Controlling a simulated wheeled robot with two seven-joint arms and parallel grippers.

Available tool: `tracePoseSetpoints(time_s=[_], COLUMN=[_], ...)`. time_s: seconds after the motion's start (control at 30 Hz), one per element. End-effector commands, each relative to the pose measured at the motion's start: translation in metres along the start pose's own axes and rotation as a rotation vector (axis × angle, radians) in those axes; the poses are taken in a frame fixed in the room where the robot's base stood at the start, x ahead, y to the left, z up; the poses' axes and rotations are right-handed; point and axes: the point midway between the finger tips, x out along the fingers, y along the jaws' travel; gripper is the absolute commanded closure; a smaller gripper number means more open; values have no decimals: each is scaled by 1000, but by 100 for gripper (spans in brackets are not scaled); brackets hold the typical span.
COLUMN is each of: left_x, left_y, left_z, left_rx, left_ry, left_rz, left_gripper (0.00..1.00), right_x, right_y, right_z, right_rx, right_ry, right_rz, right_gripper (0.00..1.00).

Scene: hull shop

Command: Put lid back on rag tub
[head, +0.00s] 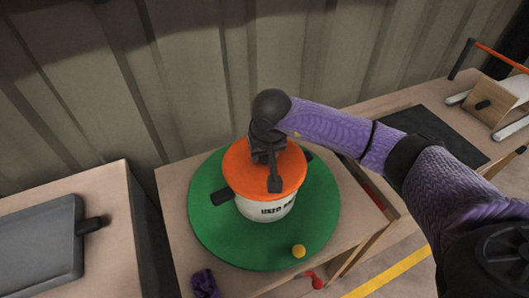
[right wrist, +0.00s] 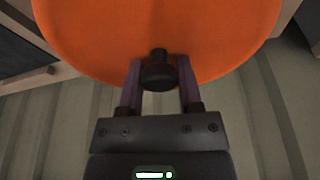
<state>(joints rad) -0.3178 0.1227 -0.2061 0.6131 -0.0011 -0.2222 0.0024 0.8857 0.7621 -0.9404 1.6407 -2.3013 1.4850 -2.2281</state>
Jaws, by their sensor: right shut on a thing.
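The orange lid (head: 262,168) rests on or just over the top of the white rag tub (head: 265,208); I cannot tell whether it is fully seated. The tub carries dark lettering and stands on a round green mat (head: 308,222). My right gripper (head: 268,160) is above the lid. In the right wrist view, the right gripper (right wrist: 158,80) is shut on the lid's dark knob (right wrist: 159,68), with the orange lid (right wrist: 160,25) spreading beyond it. The arm hides part of the lid in the head view. My left gripper is not in view.
A yellow knob-like piece (head: 298,251) sits on the mat's front edge. A purple rag (head: 205,283) and a red item (head: 316,280) are near the table's front. A grey tray (head: 40,250) is on the left bench. A wooden holder (head: 495,100) stands on the right bench.

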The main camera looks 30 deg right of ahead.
Motion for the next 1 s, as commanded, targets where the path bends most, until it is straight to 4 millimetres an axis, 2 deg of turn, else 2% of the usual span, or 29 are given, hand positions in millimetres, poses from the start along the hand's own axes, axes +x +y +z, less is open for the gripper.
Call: tracePoseSetpoints(time_s=[0.4,0.43,0.6,0.63,0.77,0.8,0.87,1.0], left_x=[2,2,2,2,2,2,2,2], left_y=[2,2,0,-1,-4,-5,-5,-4], left_z=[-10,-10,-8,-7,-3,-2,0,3], left_rx=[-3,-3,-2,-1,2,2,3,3], left_ry=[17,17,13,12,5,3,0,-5], left_rz=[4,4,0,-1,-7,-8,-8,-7], left_gripper=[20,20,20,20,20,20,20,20], right_x=[0,0,0,0,1,1,1,1], right_y=[0,0,0,0,0,0,0,0], right_z=[0,0,0,0,0,0,0,0], right_rx=[0,0,0,0,0,0,0,0], right_ry=[0,0,0,0,0,0,0,0], right_rz=[0,0,0,0,0,0,0,0], right_gripper=[100,53,17,14,14,12,0,0])
